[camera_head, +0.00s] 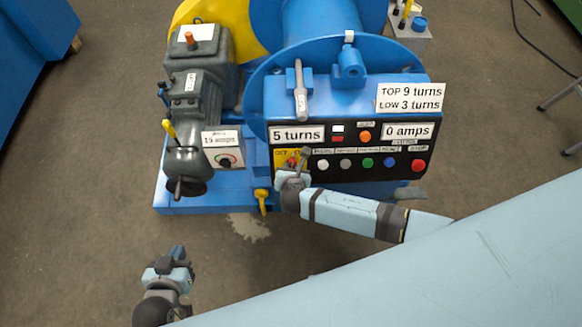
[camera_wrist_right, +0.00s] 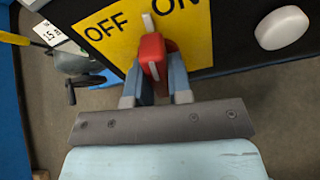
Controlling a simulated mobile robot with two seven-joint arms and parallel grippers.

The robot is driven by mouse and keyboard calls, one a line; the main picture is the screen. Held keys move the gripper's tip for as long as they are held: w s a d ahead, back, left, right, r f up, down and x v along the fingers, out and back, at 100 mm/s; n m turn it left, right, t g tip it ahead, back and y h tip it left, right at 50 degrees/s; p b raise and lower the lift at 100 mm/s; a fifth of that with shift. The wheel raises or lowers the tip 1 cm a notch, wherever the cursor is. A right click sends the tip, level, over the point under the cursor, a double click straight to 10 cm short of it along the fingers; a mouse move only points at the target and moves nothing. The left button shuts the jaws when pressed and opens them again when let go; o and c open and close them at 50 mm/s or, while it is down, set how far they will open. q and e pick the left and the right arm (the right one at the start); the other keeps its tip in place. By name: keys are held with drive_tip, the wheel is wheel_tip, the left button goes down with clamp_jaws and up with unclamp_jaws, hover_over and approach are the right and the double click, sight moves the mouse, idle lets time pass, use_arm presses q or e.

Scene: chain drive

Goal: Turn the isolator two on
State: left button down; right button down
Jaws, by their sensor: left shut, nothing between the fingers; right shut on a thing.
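A red switch handle (camera_wrist_right: 152,50) sits on a yellow plate (camera_wrist_right: 112,28) marked OFF and ON in the right wrist view. The handle's white tip points up between the two words. The yellow plate (camera_head: 281,153) is at the lower left of the black control panel in the head view. My right gripper (camera_head: 296,166) is at this plate, its fingers shut on either side of the red handle. It partly hides the handle and plate in the head view. My left gripper (camera_head: 178,254) is shut and empty, low at the left, away from the machine. I cannot read a number two on the switch.
The black panel (camera_head: 350,174) carries a row of push buttons right of the switch, with a white button (camera_wrist_right: 282,27) closest. A grey motor (camera_head: 192,120) with a hand crank stands left of the panel. Floor is clear around my left gripper.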

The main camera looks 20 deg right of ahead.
drive_tip(key=m, duration=0.2)
drive_tip(key=shift+m+y, duration=0.3)
drive_tip(key=shift+m+t+b, duration=0.4)
drive_tip(key=shift+m+b, duration=0.25)
drive_tip(key=shift+m, duration=1.05)
drive_tip(key=c, duration=1)
unclamp_jaws()
drive_tip(key=shift+r, duration=0.1)
drive_tip(key=shift+c, duration=0.2)
drive_tip(key=v, duration=1.3)
drive_tip(key=shift+s+d+r+p, duration=0.2)
drive_tip(key=shift+s+p, duration=0.1)
drive_tip(key=shift+s, duration=0.1)
